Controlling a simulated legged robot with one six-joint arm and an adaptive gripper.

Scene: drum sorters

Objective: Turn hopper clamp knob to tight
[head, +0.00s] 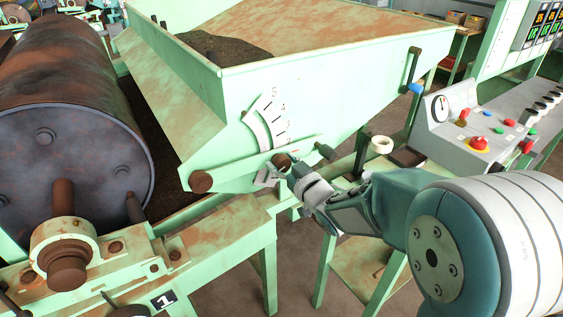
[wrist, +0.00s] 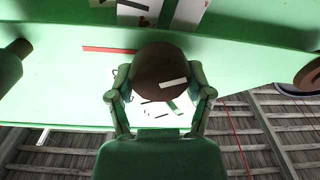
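The hopper clamp knob (head: 281,160) is a dark brown round knob on the lower side of the green hopper (head: 330,85). In the wrist view the knob (wrist: 158,66) sits at the centre, with a white pointer line on its face lying nearly level toward the right. My gripper (wrist: 160,76) has one finger on each side of the knob, and both fingertips appear to touch its rim. In the head view my gripper (head: 277,172) reaches the knob from the lower right. Markings beside the knob are partly hidden by it and by the gripper.
A numbered scale (head: 265,122) is above the knob. Another brown round end (head: 201,181) is at the hopper's lower left corner. A rusty drum (head: 70,120) stands at left. A control panel with a red button (head: 479,144) is at right.

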